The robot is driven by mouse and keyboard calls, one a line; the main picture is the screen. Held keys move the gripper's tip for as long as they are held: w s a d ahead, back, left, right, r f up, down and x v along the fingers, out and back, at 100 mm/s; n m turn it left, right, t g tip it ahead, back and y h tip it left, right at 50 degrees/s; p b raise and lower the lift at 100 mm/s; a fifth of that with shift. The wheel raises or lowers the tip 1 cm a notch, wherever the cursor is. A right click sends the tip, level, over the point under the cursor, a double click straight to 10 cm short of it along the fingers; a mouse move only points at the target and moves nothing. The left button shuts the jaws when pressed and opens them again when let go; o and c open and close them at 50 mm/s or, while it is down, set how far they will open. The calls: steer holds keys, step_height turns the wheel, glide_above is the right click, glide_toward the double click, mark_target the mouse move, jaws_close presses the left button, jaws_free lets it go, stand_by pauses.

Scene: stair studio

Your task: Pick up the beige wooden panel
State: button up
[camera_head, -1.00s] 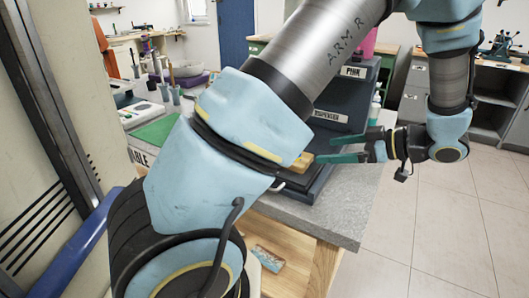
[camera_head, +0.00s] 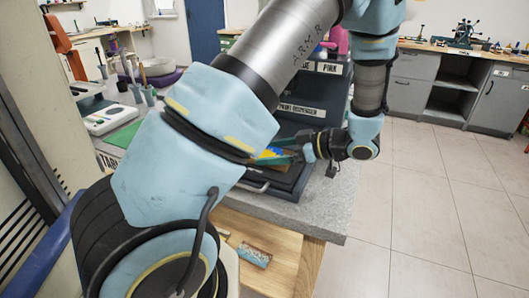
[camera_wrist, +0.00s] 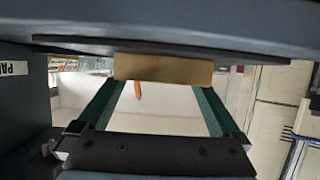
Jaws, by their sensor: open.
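The beige wooden panel (camera_wrist: 165,69) shows in the wrist view as a plain flat block, just under a dark ledge. My gripper (camera_wrist: 163,87) is open there. Its two green fingers stand apart, with their tips near the panel's two ends. I cannot tell whether they touch it. In the head view my gripper (camera_head: 277,152) reaches in from the right at the front of the dark paint dispenser (camera_head: 300,92), above its tray. The panel is mostly hidden there by my fingers and arm.
The dispenser stands on a grey stone-topped table (camera_head: 325,205). A small patterned block (camera_head: 255,256) lies on the wooden shelf below. A green mat (camera_head: 125,135) and several cups are at left. Tiled floor (camera_head: 430,190) is clear at right.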

steer(key=shift+w+a+f, duration=0.25)
steer(key=shift+a, duration=0.25)
steer(key=shift+r, duration=0.1)
steer(key=c, duration=1.3)
